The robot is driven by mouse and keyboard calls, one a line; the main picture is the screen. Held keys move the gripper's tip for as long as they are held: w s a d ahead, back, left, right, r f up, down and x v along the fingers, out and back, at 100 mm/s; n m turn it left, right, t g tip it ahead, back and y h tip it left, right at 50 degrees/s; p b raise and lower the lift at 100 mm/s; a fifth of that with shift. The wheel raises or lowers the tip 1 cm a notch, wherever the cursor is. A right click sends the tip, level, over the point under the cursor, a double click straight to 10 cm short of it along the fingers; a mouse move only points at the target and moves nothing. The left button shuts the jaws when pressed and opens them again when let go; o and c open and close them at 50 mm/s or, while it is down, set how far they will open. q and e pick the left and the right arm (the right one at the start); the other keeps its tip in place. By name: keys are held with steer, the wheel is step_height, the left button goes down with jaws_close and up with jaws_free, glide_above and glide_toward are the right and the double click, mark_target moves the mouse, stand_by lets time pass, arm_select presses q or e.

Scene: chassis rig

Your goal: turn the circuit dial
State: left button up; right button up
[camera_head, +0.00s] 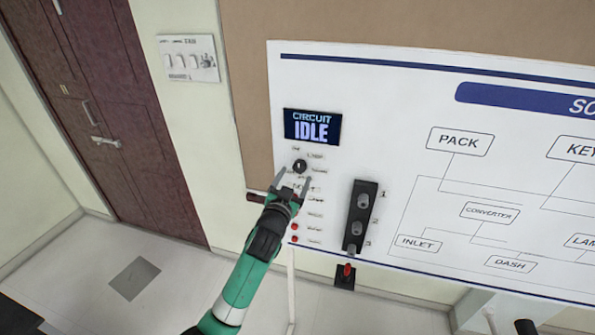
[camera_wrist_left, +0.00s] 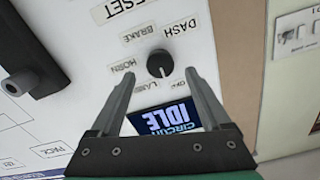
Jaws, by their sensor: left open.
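The circuit dial (camera_head: 300,166) is a small round black knob on the white board, below the dark blue display (camera_head: 312,127) that reads "CIRCUIT IDLE". My left gripper (camera_head: 292,177) is open at the dial, with its fingertips spread to either side. In the left wrist view the dial (camera_wrist_left: 160,63) sits between and slightly beyond the open fingers (camera_wrist_left: 159,76), with no clear contact. Labels OFF, LAMP, HORN, BRAKE and DASH ring the dial. Its exact pointer setting is too small to tell. My right gripper does not show.
A black block with several round switches (camera_head: 360,215) stands right of the dial, with a red-tipped lever (camera_head: 346,273) below it. Small red lights (camera_head: 294,227) sit beneath the dial. The board's right side carries a printed diagram. A brown door (camera_head: 105,110) is at the left.

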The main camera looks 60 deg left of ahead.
mark_target(299, 168)
arm_select(q)
steer(key=shift+x, duration=1.9)
jaws_close()
